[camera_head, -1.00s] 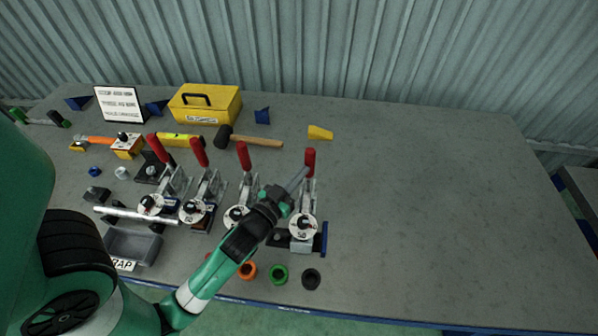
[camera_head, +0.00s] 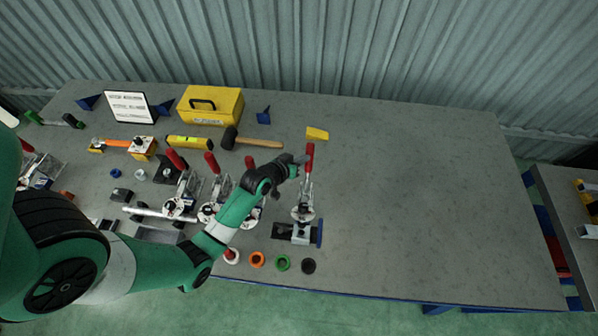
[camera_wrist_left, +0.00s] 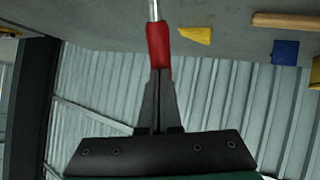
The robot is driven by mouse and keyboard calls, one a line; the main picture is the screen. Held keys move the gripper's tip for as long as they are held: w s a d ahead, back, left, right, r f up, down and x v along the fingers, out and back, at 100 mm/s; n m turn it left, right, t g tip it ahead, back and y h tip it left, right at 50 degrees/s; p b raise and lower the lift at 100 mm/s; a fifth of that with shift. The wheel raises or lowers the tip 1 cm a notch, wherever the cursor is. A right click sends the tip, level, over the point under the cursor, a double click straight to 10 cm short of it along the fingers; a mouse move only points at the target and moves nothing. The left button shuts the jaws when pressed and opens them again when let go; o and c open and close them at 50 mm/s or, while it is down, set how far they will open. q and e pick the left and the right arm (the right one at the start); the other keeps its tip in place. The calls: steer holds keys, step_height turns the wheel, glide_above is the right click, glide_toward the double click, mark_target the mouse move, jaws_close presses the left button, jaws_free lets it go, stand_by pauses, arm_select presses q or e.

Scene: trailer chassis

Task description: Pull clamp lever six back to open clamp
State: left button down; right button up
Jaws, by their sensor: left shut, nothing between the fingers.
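The rightmost toggle clamp (camera_head: 302,210) stands near the table's front edge. Its red-handled lever (camera_head: 309,155) points up, and the red grip also shows in the left wrist view (camera_wrist_left: 158,45). I cannot read the clamp numbers. My left gripper (camera_head: 301,159) is at the left side of this red grip, near its upper part. In the left wrist view its narrow fingers (camera_wrist_left: 157,74) are together, with nothing between them, and their tips overlap the end of the red grip; I cannot tell whether they touch it. My right gripper is not in view.
Several similar clamps with red levers (camera_head: 212,162) stand in a row left, partly hidden by my left arm. A hammer (camera_head: 250,140), yellow toolbox (camera_head: 210,106) and yellow wedge (camera_head: 317,134) lie behind. Coloured rings (camera_head: 282,263) lie in front. The table's right side is clear.

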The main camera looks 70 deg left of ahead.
arm_select(q)
steer(key=a+f, duration=0.1)
steer(key=w+a+b, duration=0.1)
steer(key=a+f+b, duration=0.1)
steer(key=shift+w+f, duration=0.3)
steer(key=shift+f, duration=0.05)
steer(key=shift+s+f, duration=0.1)
steer(key=shift+f, duration=0.1)
stand_by(0.3)
steer(key=s+d+r+p, duration=0.3)
steer(key=s+r+p, duration=0.3)
steer(key=r, duration=0.5)
steer(key=s, duration=0.2)
steer(key=shift+s, duration=0.4)
steer(key=shift+w, duration=0.1)
